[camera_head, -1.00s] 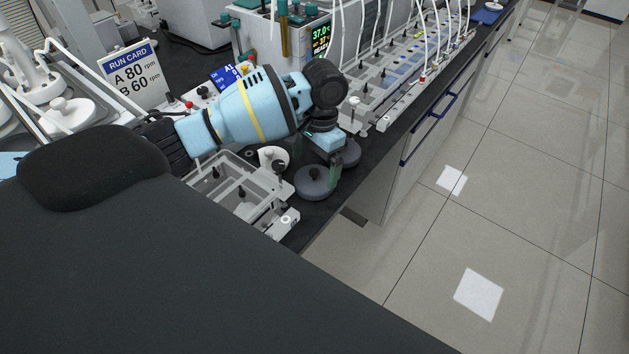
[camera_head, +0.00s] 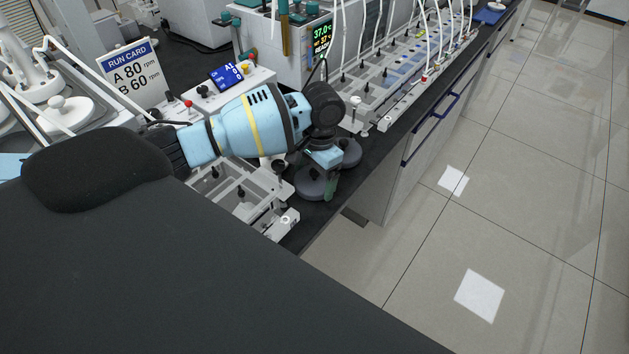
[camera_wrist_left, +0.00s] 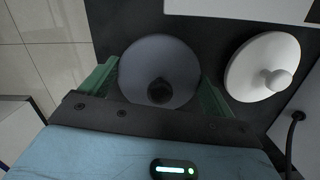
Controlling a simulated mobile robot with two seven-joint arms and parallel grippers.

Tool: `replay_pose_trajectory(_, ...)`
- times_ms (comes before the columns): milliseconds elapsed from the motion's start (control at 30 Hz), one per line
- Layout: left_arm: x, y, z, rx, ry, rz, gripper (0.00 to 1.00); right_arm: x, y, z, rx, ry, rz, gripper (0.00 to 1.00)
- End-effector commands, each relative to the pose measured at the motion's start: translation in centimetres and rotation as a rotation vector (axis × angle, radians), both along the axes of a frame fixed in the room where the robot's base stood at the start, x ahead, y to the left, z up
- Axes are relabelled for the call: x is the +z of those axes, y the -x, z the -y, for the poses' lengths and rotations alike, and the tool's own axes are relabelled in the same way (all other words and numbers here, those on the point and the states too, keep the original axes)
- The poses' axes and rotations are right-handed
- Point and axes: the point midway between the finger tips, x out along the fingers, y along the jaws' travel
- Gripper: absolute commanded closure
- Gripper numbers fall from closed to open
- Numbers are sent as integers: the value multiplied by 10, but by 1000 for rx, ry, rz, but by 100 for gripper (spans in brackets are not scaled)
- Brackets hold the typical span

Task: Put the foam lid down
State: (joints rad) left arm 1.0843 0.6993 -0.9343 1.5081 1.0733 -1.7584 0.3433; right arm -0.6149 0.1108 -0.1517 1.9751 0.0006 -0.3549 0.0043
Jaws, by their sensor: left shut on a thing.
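The foam lid, a dark grey disc with a black knob, lies at the bench's front edge (camera_head: 310,187). It also shows in the left wrist view (camera_wrist_left: 158,60), between the two green fingers of my left gripper (camera_head: 324,178). The gripper is shut on it, one finger on each side. The lid looks level and at the bench top, but I cannot tell whether it bears fully on it. The gripper hides part of the lid in the head view. My right gripper is not in view.
A white knobbed lid (camera_wrist_left: 262,67) is beside the foam lid in the left wrist view. A clear-walled tray (camera_head: 240,190) stands to the left. The bench edge drops to open floor (camera_head: 430,240) on the right.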

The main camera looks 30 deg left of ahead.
Motion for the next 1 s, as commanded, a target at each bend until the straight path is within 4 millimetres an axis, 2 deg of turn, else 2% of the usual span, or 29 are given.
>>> replay_pose_trajectory(333,8,-1,0,0,1,2,34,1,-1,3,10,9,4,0)
replay_pose_trajectory(567,37,-1,0,0,2,4,34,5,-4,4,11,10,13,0)
replay_pose_trajectory(1000,46,57,69,-5,4,3,34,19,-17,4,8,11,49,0)
